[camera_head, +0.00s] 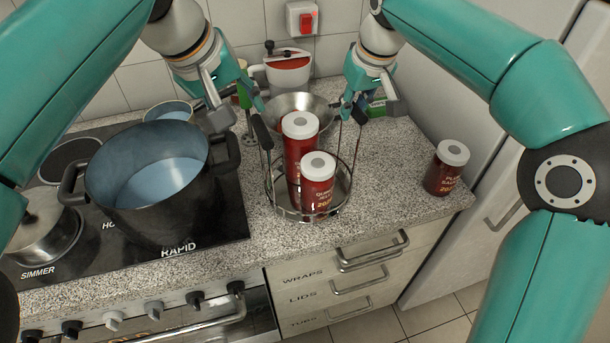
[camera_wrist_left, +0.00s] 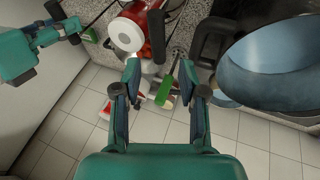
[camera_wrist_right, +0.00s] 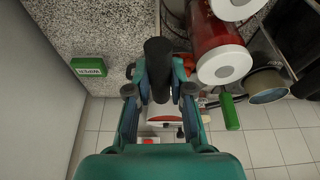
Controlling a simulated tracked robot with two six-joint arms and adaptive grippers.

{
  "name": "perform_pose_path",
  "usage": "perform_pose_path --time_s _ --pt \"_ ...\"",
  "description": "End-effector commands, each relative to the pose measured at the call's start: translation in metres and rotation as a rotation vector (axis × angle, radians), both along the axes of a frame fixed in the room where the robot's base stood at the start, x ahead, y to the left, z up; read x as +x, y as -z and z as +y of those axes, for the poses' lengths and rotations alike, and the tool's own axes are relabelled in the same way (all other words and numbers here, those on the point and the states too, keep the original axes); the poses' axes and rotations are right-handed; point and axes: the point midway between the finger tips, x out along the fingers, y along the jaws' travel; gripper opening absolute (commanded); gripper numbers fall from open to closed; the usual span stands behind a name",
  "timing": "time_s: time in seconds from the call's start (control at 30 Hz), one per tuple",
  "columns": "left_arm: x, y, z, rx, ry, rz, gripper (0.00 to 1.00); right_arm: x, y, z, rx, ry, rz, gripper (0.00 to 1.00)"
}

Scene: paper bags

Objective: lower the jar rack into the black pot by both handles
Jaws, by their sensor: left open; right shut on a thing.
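The wire jar rack (camera_head: 345,200) stands on the counter right of the stove, holding dark red jars with white lids (camera_head: 318,186). It has a black handle on each side. My left gripper (camera_head: 253,103) is open beside the left handle (camera_head: 262,132); in the left wrist view that handle (camera_wrist_left: 157,32) shows between and beyond the fingertips. My right gripper (camera_head: 350,106) is shut on the right handle, and the right wrist view shows the handle (camera_wrist_right: 159,72) between its fingers. The black pot (camera_head: 150,210), with a pale blue inside, stands on the stove left of the rack. The rack's far side is partly hidden.
A loose jar (camera_head: 447,168) stands at the counter's right. A metal funnel (camera_head: 300,103) and a red-and-white device (camera_head: 288,70) are behind the rack. A steel pot (camera_head: 40,225) and a smaller blue-lined pot (camera_head: 168,111) flank the black pot. The front counter is clear.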

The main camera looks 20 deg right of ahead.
Motion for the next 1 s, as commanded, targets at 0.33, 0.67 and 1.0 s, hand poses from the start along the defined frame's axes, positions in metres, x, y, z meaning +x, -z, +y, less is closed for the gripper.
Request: perform_pose_path --time_s 0.33,0.67,1.0 --pt "0.004 0.025 -0.012 0.007 0.005 0.009 0.42 0.0 0.0 0.0 -0.001 0.0 -0.002 0.0" --pt "0.017 0.061 -0.024 0.006 0.005 0.008 0.42 0.0 -0.001 0.0 -0.001 0.0 -0.002 0.0" --pt "0.022 0.072 -0.029 0.005 0.005 0.006 0.42 0.0 -0.001 0.0 -0.001 0.0 -0.002 0.0"
